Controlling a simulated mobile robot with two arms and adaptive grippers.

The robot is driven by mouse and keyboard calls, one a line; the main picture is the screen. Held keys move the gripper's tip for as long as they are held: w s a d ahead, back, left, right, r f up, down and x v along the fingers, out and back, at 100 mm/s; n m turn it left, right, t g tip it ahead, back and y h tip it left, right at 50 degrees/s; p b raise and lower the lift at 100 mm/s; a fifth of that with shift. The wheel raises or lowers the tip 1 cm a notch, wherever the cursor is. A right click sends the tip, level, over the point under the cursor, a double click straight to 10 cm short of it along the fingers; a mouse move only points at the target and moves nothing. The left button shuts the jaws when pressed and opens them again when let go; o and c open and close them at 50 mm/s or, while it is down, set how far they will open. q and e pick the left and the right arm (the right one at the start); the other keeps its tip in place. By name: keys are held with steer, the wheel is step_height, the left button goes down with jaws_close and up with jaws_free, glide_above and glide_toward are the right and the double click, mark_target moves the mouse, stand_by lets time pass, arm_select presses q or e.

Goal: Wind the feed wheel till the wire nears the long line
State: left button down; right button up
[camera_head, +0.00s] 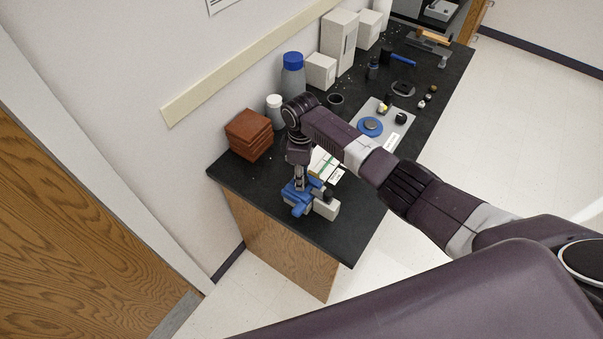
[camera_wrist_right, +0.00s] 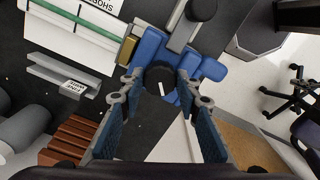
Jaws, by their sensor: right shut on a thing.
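A blue device (camera_head: 294,201) stands near the front end of the black bench; its blue body (camera_wrist_right: 208,68) also shows in the wrist view. The feed wheel seems to be the dark round knob with a white mark (camera_wrist_right: 160,78). My right gripper (camera_head: 299,184) comes down onto the device from above. In the wrist view its two fingers (camera_wrist_right: 157,86) are shut on the knob's sides. A white card with a green strip (camera_wrist_right: 75,22) lies beside the device, and also shows in the head view (camera_head: 323,163). I cannot make out the wire or the long line. My left gripper is not in view.
Reddish-brown blocks (camera_head: 249,134) are stacked at the bench's left, near the wall. A white bottle (camera_head: 274,110) and a blue-capped bottle (camera_head: 293,76) stand behind my right arm. A grey tray (camera_head: 398,116) lies farther along. The bench's front edge is close to the device.

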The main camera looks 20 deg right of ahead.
steer(key=shift+m, duration=0.8)
steer(key=o, duration=1.2)
steer(key=shift+c, duration=0.2)
step_height(320, 180, up, 12)
